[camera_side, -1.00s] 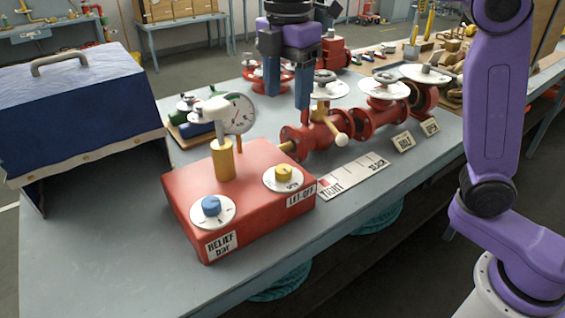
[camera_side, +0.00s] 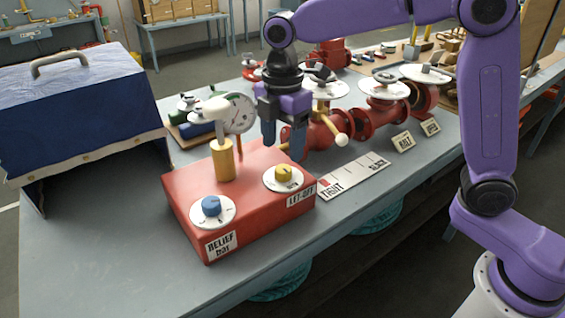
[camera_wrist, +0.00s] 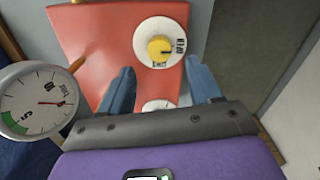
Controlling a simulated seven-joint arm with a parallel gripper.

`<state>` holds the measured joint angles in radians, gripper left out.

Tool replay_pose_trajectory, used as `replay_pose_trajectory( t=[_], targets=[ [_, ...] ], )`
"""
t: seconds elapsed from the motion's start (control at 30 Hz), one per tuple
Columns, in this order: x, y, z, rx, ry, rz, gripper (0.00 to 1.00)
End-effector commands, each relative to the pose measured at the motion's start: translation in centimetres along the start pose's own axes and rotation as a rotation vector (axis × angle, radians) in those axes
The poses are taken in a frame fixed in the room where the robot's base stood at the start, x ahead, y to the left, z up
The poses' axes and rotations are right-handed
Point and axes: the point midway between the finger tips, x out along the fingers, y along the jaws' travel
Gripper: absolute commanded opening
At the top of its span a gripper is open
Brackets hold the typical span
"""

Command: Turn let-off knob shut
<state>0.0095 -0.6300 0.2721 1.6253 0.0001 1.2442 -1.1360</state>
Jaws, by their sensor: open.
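The let-off knob (camera_side: 283,172) is a small yellow knob on a white dial, on top of the red box (camera_side: 190,240) beside the LET-OFF label. In the wrist view the yellow knob (camera_wrist: 160,48) sits on its white dial, ahead of and between the fingertips. My gripper (camera_side: 283,150) is open and empty. In the side view its blue fingers hang close above and behind the knob; I cannot tell the exact gap. The wrist view shows the gripper (camera_wrist: 160,75) with both fingers apart and nothing between them touching.
A blue relief knob (camera_side: 211,206) sits at the box's front left. A yellow post with a white top (camera_side: 223,158) and a round gauge (camera_side: 237,113) stand left of my gripper. Red valves (camera_side: 322,135) with a yellow lever lie to the right. A blue-covered case (camera_side: 80,95) stands far left.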

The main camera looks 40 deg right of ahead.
Motion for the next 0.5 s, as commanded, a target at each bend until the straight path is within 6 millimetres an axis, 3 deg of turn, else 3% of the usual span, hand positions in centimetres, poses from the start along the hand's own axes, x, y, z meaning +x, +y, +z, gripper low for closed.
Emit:
replay_pose_trajectory(
  t=[0.2,0.5],
  targets=[
    [3.7,0.0,0.0,0.0,-0.002,-0.004,0.63],
    [5.7,0.0,0.0,0.0,0.0,-0.001,0.63]
  ],
)
